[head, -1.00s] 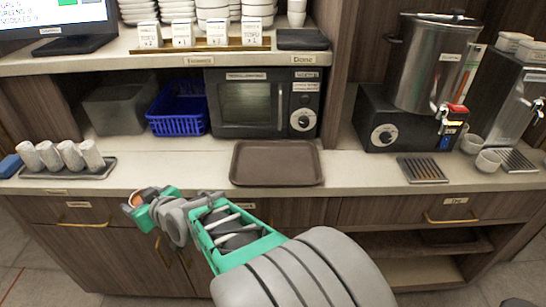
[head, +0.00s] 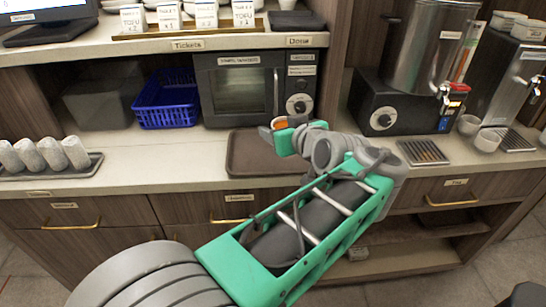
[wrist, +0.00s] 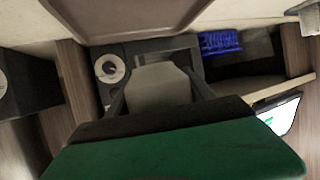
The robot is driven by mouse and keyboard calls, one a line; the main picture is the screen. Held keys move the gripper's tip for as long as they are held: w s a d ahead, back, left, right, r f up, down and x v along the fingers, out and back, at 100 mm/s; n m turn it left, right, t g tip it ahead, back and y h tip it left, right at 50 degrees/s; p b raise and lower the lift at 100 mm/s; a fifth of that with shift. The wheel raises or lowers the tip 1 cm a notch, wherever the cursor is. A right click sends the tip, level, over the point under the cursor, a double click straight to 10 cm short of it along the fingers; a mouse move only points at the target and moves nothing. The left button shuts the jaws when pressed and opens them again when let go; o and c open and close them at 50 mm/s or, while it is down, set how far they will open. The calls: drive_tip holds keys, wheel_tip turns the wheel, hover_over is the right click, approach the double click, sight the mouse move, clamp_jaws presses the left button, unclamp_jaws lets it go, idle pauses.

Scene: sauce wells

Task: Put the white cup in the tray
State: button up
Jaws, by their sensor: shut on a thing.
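The brown tray (head: 243,158) lies flat on the counter in front of the microwave. It also shows at the top of the wrist view (wrist: 130,14). My gripper (head: 276,125) is over the tray's back part in the head view, apparently raised above it. It is shut on a pale grey-white object, which I take for the white cup (wrist: 160,84), between the fingers in the wrist view. In the head view the fingers mostly hide it, and only an orange patch shows there. The cup's base and its exact height over the tray cannot be told.
A microwave (head: 240,92) stands behind the tray, with a blue basket (head: 166,100) to its left. Several pale rolled items (head: 42,155) sit in a small tray at left. An urn (head: 425,55), small white cups (head: 487,140) and a drip grate (head: 422,152) are at right.

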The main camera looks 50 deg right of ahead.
drive_tip(key=shift+s+d+r, duration=0.1)
drive_tip(key=shift+s+d, duration=0.05)
drive_tip(key=shift+s, duration=0.35)
drive_tip(key=shift+s+d+r, duration=0.1)
drive_tip(key=shift+s+d, duration=0.05)
drive_tip(key=shift+s, duration=0.35)
drive_tip(key=shift+d+f, duration=0.1)
drive_tip(key=x, duration=1)
hover_over(269, 147)
drive_tip(key=f, duration=0.3)
drive_tip(key=s+f, duration=0.1)
drive_tip(key=shift+a+f, duration=0.25)
drive_tip(key=shift+a, duration=0.05)
drive_tip(key=shift+w+d+f, duration=0.1)
drive_tip(key=shift+w+f, duration=0.15)
drive_tip(key=shift+f, duration=0.05)
drive_tip(key=shift+w+d+f, duration=0.1)
drive_tip(key=shift+w+f, duration=0.05)
drive_tip(key=shift+f, duration=0.75)
drive_tip(key=shift+w+d+f, duration=0.1)
drive_tip(key=shift+f, duration=0.8)
